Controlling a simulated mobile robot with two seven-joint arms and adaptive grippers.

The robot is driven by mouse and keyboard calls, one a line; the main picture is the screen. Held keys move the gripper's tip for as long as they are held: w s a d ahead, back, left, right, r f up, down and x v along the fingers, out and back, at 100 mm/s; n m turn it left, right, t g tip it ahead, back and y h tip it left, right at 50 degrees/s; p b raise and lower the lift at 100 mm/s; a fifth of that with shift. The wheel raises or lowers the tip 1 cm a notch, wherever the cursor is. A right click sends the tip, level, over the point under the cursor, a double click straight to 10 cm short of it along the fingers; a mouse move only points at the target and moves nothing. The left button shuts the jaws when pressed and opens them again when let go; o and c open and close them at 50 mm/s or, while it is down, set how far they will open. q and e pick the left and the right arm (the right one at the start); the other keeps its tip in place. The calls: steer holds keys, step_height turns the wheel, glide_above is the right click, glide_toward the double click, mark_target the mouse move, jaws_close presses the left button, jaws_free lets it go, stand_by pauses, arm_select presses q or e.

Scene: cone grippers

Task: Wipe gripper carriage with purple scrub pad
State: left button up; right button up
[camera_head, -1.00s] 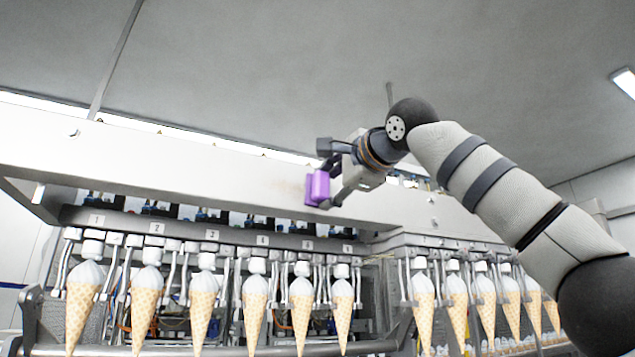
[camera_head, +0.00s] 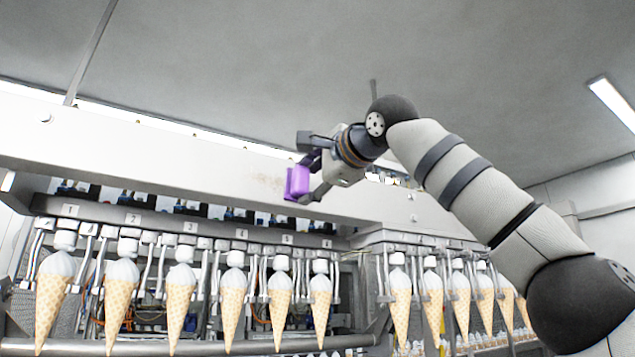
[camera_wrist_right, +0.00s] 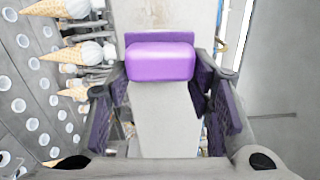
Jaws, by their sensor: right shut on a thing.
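The purple scrub pad (camera_head: 298,182) is held in my right gripper (camera_head: 312,178), at the front face of the white gripper carriage (camera_head: 130,149). I cannot tell for sure whether the pad touches the carriage. My left gripper is not in view.
Several ice cream cones (camera_head: 181,295) hang in a row below the carriage, under numbered plates. More cones (camera_head: 431,300) hang at the right. A metal rail (camera_head: 200,346) runs along the front. The space above the carriage is open up to the grey ceiling (camera_head: 300,60).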

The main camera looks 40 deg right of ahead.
steer(key=shift+w+a, duration=0.4)
steer(key=shift+a, duration=1.25)
steer(key=shift+w+a, duration=0.45)
steer(key=shift+a, duration=1.15)
steer(key=shift+w+a, duration=0.4)
steer(key=shift+a, duration=1.25)
steer(key=shift+s, duration=0.1)
steer(key=shift+v, duration=2.95)
steer(key=v, duration=0.3)
steer(key=shift+d, duration=0.1)
steer(key=shift+x, duration=3.5)
